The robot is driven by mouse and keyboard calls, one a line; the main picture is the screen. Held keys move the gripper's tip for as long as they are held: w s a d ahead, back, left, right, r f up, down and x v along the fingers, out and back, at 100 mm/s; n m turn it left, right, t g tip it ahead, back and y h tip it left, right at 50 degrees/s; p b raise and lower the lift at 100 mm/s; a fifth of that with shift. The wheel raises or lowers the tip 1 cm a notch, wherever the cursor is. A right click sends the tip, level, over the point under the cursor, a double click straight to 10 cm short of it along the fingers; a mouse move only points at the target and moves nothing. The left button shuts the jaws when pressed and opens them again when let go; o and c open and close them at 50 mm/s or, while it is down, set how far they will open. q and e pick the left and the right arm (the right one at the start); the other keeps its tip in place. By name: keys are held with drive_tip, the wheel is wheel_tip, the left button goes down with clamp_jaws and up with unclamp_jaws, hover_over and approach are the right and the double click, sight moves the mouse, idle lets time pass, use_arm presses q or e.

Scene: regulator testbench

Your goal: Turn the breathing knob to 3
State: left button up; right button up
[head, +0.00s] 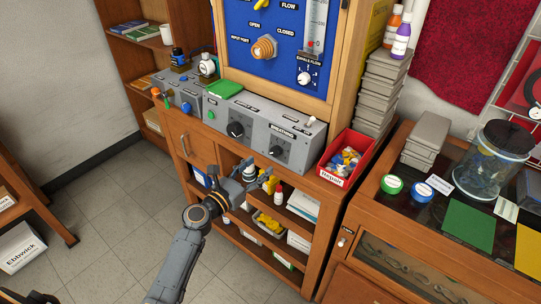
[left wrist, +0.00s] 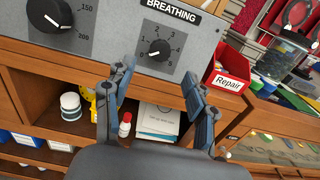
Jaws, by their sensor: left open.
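The breathing knob (head: 276,151) is a black dial on the grey test panel's front, under a BREATHING label. It also shows in the left wrist view (left wrist: 159,50), ringed by printed numbers. Its white mark points to the left, near the low end of the scale. My left gripper (head: 254,176) is open and empty, in front of and below the knob, apart from it. In the left wrist view its two fingers (left wrist: 158,80) stand either side of the knob's line, pointing toward the panel. My right gripper is not in view.
A larger black knob (left wrist: 49,14) sits left of the breathing knob. A red Repair bin (head: 346,157) stands at the panel's right. Open shelves (head: 265,237) with bottles and boxes lie below the panel. A glass-topped cabinet (head: 396,238) stands to the right.

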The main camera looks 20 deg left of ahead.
sight(273, 154)
use_arm(q)
drive_tip(key=x, duration=0.6)
drive_tip(key=shift+w, duration=0.2)
drive_tip(key=shift+w+d, duration=0.1)
drive_tip(key=shift+w, duration=0.1)
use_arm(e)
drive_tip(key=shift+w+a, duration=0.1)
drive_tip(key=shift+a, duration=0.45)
use_arm(q)
drive_tip(key=c, duration=1.1)
drive_tip(key=shift+c, duration=0.3)
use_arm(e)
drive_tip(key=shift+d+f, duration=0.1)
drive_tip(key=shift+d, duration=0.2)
use_arm(q)
drive_tip(key=shift+f, duration=0.1)
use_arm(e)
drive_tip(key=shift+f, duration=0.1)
